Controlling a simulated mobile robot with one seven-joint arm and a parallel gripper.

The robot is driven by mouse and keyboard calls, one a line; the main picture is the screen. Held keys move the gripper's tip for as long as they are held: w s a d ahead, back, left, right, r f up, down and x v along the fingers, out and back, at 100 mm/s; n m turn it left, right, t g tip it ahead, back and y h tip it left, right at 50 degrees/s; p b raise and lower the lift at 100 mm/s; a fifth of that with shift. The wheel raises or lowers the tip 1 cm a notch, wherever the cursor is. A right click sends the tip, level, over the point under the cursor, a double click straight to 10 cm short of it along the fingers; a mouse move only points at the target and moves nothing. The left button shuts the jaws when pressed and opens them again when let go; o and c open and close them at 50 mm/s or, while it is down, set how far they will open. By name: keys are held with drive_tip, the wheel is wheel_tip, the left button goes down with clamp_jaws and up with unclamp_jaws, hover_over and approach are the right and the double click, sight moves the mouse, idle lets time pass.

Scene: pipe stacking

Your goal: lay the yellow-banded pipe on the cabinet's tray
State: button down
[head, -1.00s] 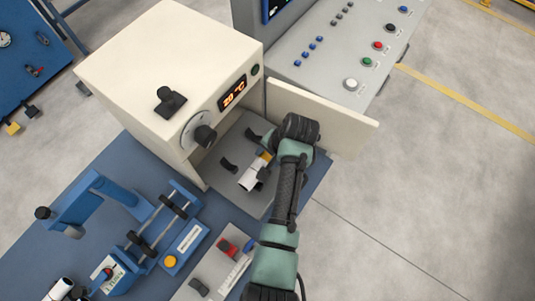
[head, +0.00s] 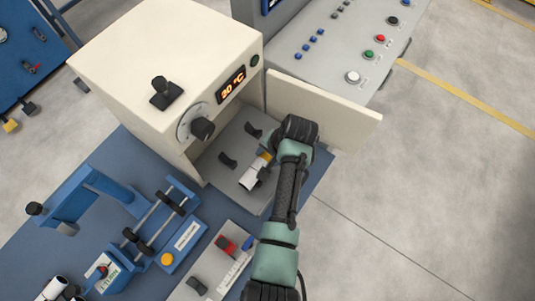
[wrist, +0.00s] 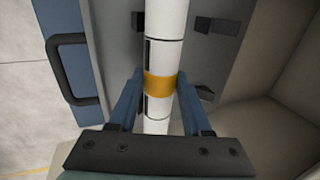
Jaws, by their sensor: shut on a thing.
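The yellow-banded pipe (head: 251,179) is white and lies over the cabinet's tray (head: 225,187) in the head view. In the wrist view the pipe (wrist: 163,45) runs up the middle, with its yellow band (wrist: 160,85) between my two blue fingers. My gripper (wrist: 160,90) is shut on the pipe at the band; it also shows in the head view (head: 266,167), partly hidden by my arm. The grey tray (wrist: 110,55) lies beneath, with black holders on both sides of the pipe. I cannot tell whether the pipe touches the tray.
A black handle (wrist: 73,68) is at the tray's edge. A blue fixture (head: 150,235) and a grey rack (head: 215,270) occupy the blue bench in front.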

drive_tip(key=shift+f+b, duration=0.35)
drive_tip(key=shift+f, duration=0.15)
drive_tip(key=shift+c, duration=1.3)
unclamp_jaws()
drive_tip(key=v, duration=1.3)
drive_tip(key=shift+w, duration=0.1)
